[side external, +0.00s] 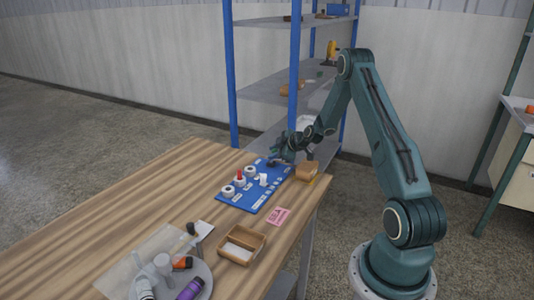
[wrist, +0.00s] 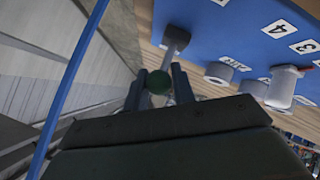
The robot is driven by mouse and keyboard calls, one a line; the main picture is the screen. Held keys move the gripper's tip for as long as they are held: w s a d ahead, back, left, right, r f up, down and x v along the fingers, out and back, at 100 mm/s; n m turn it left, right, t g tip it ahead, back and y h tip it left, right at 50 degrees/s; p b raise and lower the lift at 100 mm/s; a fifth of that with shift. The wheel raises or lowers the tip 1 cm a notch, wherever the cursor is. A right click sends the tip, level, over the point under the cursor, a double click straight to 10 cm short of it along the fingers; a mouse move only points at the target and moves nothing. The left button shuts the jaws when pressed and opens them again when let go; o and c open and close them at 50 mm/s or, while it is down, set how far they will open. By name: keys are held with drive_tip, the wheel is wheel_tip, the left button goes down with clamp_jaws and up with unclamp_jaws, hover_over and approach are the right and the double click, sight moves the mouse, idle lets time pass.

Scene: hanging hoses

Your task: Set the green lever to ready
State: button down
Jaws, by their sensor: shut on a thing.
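The green lever shows in the wrist view as a round green knob (wrist: 158,82) near a grey mount (wrist: 176,38) on the blue panel (wrist: 212,18). My gripper (wrist: 161,88) is shut on the green lever, with one dark finger on each side of the knob. In the side external view my gripper (side external: 281,157) is at the far end of the blue panel (side external: 240,199), and it hides the knob there. A small white label (wrist: 235,64) sits on the panel near the lever; its word is too blurred to read surely.
A brown block (side external: 307,171) sits right of the panel. A wooden tray (side external: 262,247), pink card (side external: 278,216) and grey plate (side external: 205,272) are nearer. The table's left side is bare.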

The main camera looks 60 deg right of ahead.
drive_tip(key=shift+s+d, duration=0.1)
drive_tip(key=c, duration=1.2)
unclamp_jaws()
drive_tip(key=v, duration=1.3)
drive_tip(key=shift+s+r, duration=0.2)
drive_tip(key=shift+r, duration=0.1)
